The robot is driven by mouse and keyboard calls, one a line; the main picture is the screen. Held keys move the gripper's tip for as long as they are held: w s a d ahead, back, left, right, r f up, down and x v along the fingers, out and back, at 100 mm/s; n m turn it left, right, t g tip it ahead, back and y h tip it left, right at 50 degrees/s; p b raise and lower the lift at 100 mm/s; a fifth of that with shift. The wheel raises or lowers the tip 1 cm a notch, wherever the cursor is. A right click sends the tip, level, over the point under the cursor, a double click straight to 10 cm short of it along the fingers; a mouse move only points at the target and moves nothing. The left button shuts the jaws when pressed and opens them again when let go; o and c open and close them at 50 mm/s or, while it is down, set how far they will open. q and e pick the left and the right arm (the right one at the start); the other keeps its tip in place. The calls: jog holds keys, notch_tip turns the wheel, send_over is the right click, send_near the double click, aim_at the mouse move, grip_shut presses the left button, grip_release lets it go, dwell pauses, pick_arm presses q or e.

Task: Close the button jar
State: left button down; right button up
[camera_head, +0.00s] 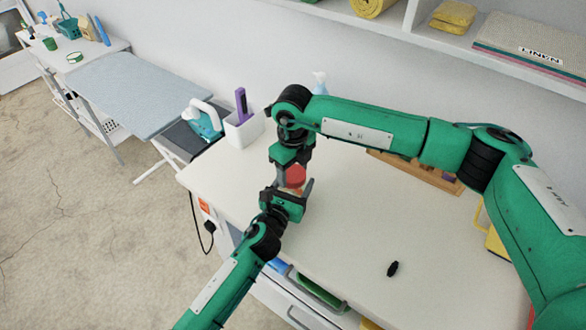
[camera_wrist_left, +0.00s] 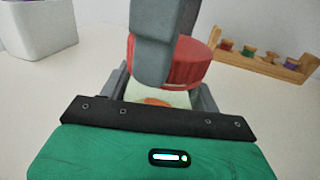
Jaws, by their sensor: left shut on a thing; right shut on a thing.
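The button jar (camera_wrist_left: 172,98) is a small clear jar with something orange inside, seen in the left wrist view. Its ribbed red lid (camera_wrist_left: 192,62) is at the jar's mouth; I cannot tell whether it is fully seated. The lid also shows in the head view (camera_head: 296,176), near the table's left end. My left gripper (camera_head: 296,190) is shut on the jar from the front, a finger on each side. My right gripper (camera_head: 292,170) points down from above, shut on the lid. Its grey finger (camera_wrist_left: 154,50) hides part of the lid and jar.
The white table (camera_head: 350,235) is mostly clear in front. A small black object (camera_head: 392,268) lies there. A white holder (camera_head: 243,130) with a purple item stands at the back left. A wooden spool rack (camera_head: 430,178) is behind my right arm. An iron (camera_head: 205,120) stands left of the table.

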jog(key=m, duration=0.3)
jog(key=shift+m, duration=0.3)
jog(key=o, duration=1.2)
jog(key=shift+c, duration=0.2)
notch_tip(320, 180, up, 12)
pick_arm(q)
jog(key=shift+c, duration=1.3)
grip_release()
